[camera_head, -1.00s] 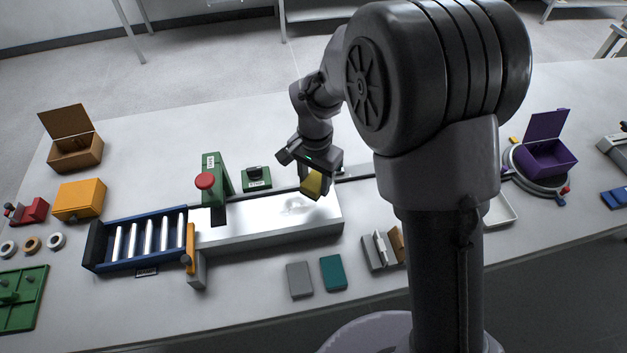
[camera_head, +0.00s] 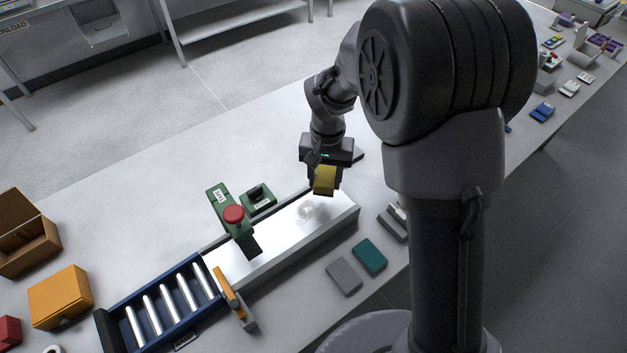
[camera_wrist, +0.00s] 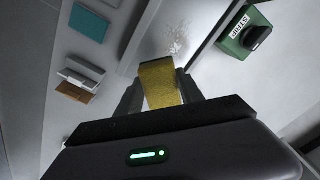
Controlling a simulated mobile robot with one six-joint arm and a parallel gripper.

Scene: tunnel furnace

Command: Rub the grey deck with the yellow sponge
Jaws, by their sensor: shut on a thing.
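The yellow sponge (camera_head: 325,181) is held between the fingers of my gripper (camera_head: 324,168), near the far right end of the grey deck (camera_head: 276,236). The deck is a long, shiny flat strip with a pale smudge (camera_head: 307,211) on it, just left of and below the sponge in the head view. In the wrist view, my gripper (camera_wrist: 160,90) is shut on the sponge (camera_wrist: 160,80), and the smudge (camera_wrist: 178,42) lies beyond the sponge's end on the deck (camera_wrist: 193,18). I cannot tell whether the sponge touches the deck.
A blue roller tray (camera_head: 160,305) and orange lever (camera_head: 228,290) are at the left end. Grey (camera_head: 343,277) and teal (camera_head: 369,256) blocks lie in front.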

